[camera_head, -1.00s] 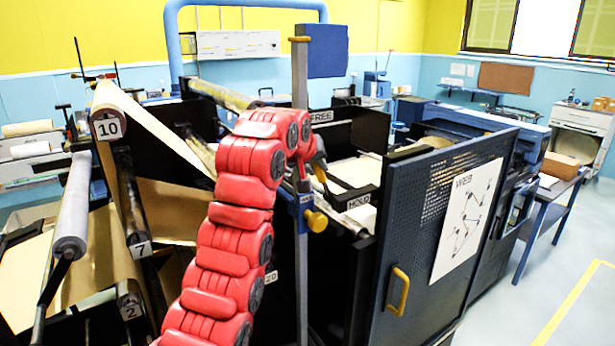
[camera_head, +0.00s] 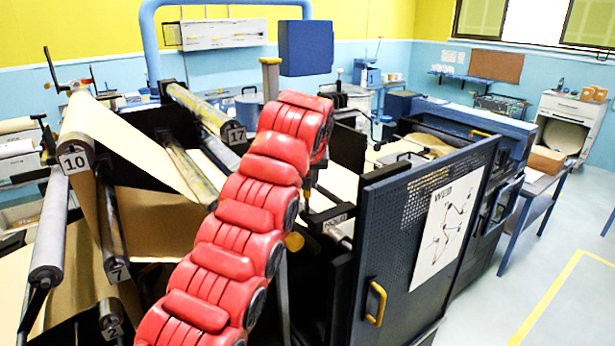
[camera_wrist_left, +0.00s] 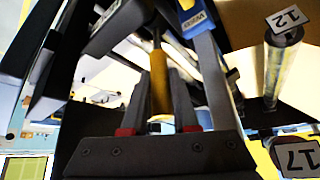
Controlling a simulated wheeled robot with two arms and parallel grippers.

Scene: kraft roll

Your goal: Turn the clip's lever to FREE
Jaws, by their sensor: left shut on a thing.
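The clip's lever shows as a yellow handle (camera_wrist_left: 158,82) in the left wrist view, between my left fingers. My left gripper (camera_wrist_left: 157,98) is shut on this lever, with red patches at the base of its fingers. The arm hides most of the clip and the lever. The HOLD label (camera_head: 335,221) shows just right of the arm's end. The FREE label is not visible, and the lever's exact angle cannot be told. My right gripper is not in view.
A dark perforated door (camera_head: 400,250) with a yellow handle (camera_head: 375,303) stands right of the clip. Rollers, such as the one tagged 10 (camera_head: 76,158), and brown paper web (camera_head: 130,150) lie to the left. A yellow knob (camera_head: 293,242) sits low on the post. Floor is open at right.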

